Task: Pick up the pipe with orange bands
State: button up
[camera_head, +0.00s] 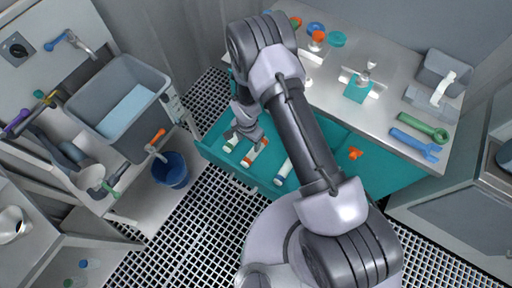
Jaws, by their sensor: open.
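The pipe with orange bands (254,155) is a short white tube lying in an open teal drawer (212,148). It lies between a white pipe with green bands (231,145) on its left and a white pipe with blue bands (283,173) on its right. My gripper (246,138) is open and over the upper part of the drawer, close to the upper end of the orange-banded pipe. I cannot tell whether the fingers touch the pipe. My arm hides part of the drawer and of the blue-banded pipe.
A metal counter (395,90) above the drawer carries a green wrench (422,127), a blue wrench (414,145) and a teal block (358,88). A grey sink (118,105) and a blue bucket (170,170) are to the left. The grid floor (190,220) before the drawer is clear.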

aim_at(251, 155)
notch_tip(251, 155, down, 7)
jog(key=shift+f+b, duration=0.2)
jog(key=shift+b, duration=0.8)
jog(key=f+b, duration=0.1)
jog(key=f, duration=0.2)
jog(key=f+b, duration=0.1)
jog(key=f, duration=0.1)
jog(key=shift+s+d+f+b, duration=0.15)
jog(key=shift+s+d+b, duration=0.15)
grip_shut()
